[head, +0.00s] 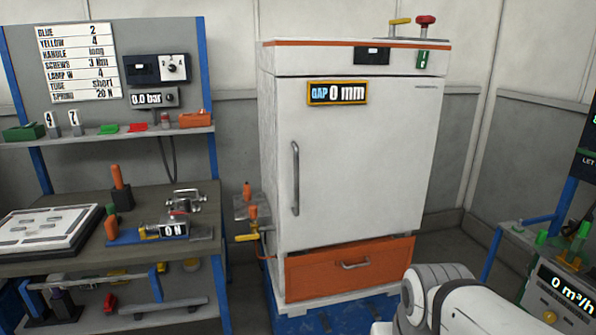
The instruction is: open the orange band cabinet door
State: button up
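The cabinet (265,130) is a tall white box with an orange band (330,43) along its top edge. Its white door (370,165) looks closed, and a display (337,92) on it reads "GAP 0 mm". A grey vertical bar handle (295,178) is on the door's left side. Below the door is an orange drawer (318,274) with a small horizontal handle (355,265). Part of my white arm shows at the bottom right, in front of the cabinet's lower right. My gripper is not in view.
A workbench (150,194) with tools and a "0 N" display stands at the left. A yellow-handled valve (247,238) sticks out beside the cabinet's lower left. A blue-legged stand (491,252) with a "0 m³/h" display is at the right. Valve handles (425,21) stand on the cabinet top.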

aim_at(348, 173)
jog(key=u, duration=0.05)
jog(key=i, duration=0.95)
jog(key=z, duration=0.05)
